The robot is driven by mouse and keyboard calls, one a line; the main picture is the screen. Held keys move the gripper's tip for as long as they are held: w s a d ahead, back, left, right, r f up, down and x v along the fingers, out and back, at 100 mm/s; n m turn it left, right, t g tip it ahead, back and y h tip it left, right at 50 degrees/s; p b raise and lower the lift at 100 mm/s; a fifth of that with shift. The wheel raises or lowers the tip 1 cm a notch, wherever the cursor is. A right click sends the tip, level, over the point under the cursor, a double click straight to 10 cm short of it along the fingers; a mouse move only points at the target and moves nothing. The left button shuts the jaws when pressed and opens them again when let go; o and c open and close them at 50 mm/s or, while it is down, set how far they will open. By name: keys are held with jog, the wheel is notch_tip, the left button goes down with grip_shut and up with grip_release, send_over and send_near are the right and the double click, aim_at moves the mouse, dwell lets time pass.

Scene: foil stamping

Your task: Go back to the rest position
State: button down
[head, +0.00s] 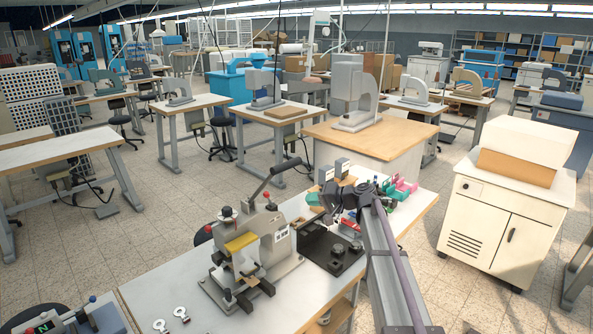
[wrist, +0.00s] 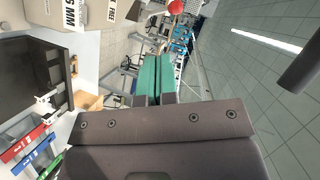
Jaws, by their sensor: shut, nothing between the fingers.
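My gripper (head: 313,199) is above the white workbench in the head view, to the right of the grey stamping press (head: 285,265). In the wrist view its two teal fingers (wrist: 155,78) lie side by side with only a thin line between them. The gripper is shut and empty. The press has a raised dark lever and a yellow foil roll (head: 240,242). A red knob (wrist: 175,7) shows ahead of the fingertips in the wrist view, apart from them.
Pink and green bins (head: 402,188) stand at the bench's far right. Two keyring-like pieces (head: 181,314) lie at the front left. A cream cabinet (head: 500,228) stands to the right, with open floor between.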

jog(key=s+d+f+g+h, duration=0.1)
jog(key=s+f+h, duration=0.3)
jog(key=s, duration=0.8)
jog(key=s+d+f+n+g+h, duration=0.1)
jog(key=s+d+f+g+h, duration=0.1)
jog(key=s, duration=1.1)
jog(key=s+d+f+g+h+b, duration=0.1)
jog(key=s+f+g+h, duration=0.3)
jog(key=s, duration=0.9)
notch_tip(320, 180, down, 3)
jog(key=h, duration=0.3)
jog(key=shift+s+d+f, duration=0.15)
jog(key=shift+d+f, duration=0.05)
jog(key=shift+d, duration=0.1)
